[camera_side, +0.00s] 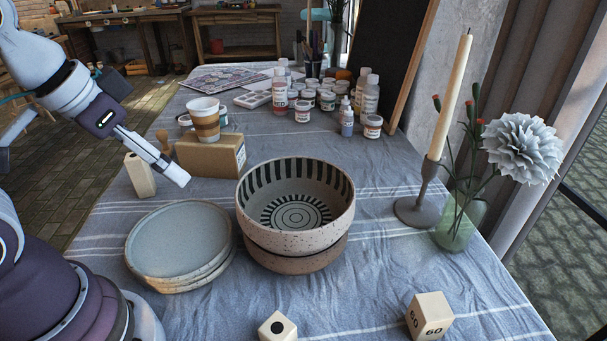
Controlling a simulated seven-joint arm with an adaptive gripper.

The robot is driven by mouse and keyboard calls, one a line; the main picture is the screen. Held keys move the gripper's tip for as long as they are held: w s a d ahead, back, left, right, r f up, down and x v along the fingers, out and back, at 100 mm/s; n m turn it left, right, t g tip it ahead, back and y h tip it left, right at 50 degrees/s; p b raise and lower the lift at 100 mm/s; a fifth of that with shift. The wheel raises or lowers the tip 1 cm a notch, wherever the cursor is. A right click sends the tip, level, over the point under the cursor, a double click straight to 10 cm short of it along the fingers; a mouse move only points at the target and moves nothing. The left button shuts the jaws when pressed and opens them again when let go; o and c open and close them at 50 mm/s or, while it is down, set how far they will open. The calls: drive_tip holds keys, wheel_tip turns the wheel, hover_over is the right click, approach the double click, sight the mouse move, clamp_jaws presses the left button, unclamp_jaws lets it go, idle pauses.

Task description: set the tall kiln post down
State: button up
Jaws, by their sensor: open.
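A tall cream kiln post (140,175) stands upright on the blue striped cloth near the table's left edge, leaning slightly in the picture. My gripper (177,175) reaches in from the upper left, its fingertips to the right of the post in the picture. I see it nearly side-on, so the gap between its fingers is hidden. The gripper is open and shows nothing held. Whether the post touches a finger cannot be told from this angle. Two shorter cream blocks stand at the front: one with a black dot (277,327) and one marked 60 (430,316).
Stacked plates (180,243) and stacked bowls (296,205) fill the middle. A cardboard box (208,158) with a paper cup (205,120) stands behind the gripper. Paint bottles (370,95) stand at the back. A candlestick (420,208) and flower vase (457,228) are on the right.

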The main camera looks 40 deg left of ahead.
drive_tip(key=m+g+y, duration=0.3)
drive_tip(key=m+y, duration=0.2)
drive_tip(key=y, duration=0.5)
approach(133, 166)
drive_tip(key=w+a+f, duration=0.2)
drive_tip(key=a+f+m+t, duration=0.1)
drive_tip(key=m, duration=0.5)
drive_tip(key=a+f+m+t+y, duration=0.1)
drive_tip(key=a+m+t, duration=0.1)
drive_tip(key=m, duration=0.4)
drive_tip(key=a+f+m+t, duration=0.1)
drive_tip(key=a+f+m, duration=0.1)
drive_tip(key=m, duration=0.3)
drive_tip(key=shift+s+m+t+y, duration=0.25)
drive_tip(key=shift+m+t+y, duration=0.05)
drive_tip(key=shift+m+y, duration=0.1)
drive_tip(key=shift+d+f+m, duration=0.15)
drive_tip(key=shift+f+m, duration=0.35)
drive_tip(key=shift+m, duration=0.5)
drive_tip(key=shift+h, duration=0.3)
drive_tip(key=shift+x, duration=2.45)
drive_tip(key=shift+d, duration=0.1)
clamp_jaws()
